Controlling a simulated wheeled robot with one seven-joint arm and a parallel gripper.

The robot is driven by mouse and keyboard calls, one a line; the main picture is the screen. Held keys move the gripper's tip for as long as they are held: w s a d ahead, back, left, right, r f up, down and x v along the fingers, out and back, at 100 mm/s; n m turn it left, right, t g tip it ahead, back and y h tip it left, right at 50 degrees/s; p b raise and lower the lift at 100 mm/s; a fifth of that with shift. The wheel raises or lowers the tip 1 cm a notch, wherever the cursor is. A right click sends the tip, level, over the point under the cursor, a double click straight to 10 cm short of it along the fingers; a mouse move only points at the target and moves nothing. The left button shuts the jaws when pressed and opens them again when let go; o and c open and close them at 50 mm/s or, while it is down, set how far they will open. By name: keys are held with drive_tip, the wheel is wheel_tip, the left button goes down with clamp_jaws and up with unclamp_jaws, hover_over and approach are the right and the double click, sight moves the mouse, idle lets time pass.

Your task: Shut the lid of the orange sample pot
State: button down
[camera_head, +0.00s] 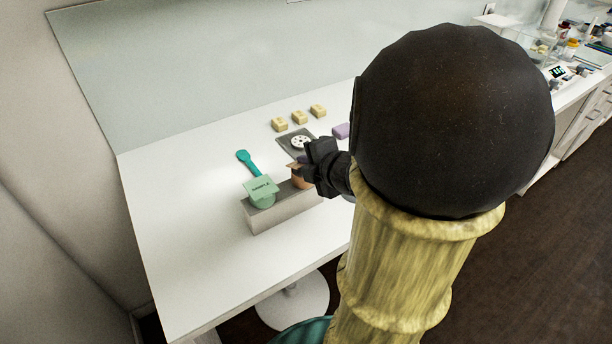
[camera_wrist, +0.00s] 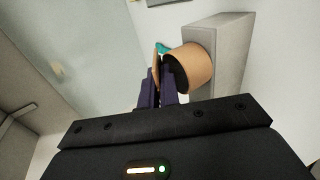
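The orange sample pot (camera_head: 299,183) sits on a grey block (camera_head: 282,208) on the white table, partly hidden by my gripper in the head view. In the wrist view the pot (camera_wrist: 197,66) shows its dark open mouth. Its orange lid (camera_wrist: 155,72) stands raised, seen nearly edge-on, to the left of the mouth. My gripper (camera_wrist: 163,82) has its dark fingers close together, at the lid and beside the mouth. They look shut; whether they touch the lid is unclear. My gripper (camera_head: 307,168) is at the pot in the head view.
A green pot labelled SAMPLE (camera_head: 262,192) stands on the same block, to the left. The table's left part is clear.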

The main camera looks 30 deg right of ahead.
drive_tip(key=f+t+b, duration=0.1)
drive_tip(key=b, duration=0.1)
drive_tip(key=shift+s+b, duration=0.15)
drive_tip(key=shift+b, duration=0.2)
drive_tip(key=shift+r+b, duration=0.2)
drive_tip(key=shift+b, duration=0.3)
drive_tip(key=c, duration=1.6)
unclamp_jaws()
drive_tip(key=shift+c, duration=0.2)
drive_tip(key=shift+f, duration=0.1)
drive_tip(key=shift+r+p, duration=0.25)
drive_tip(key=shift+p, duration=0.7)
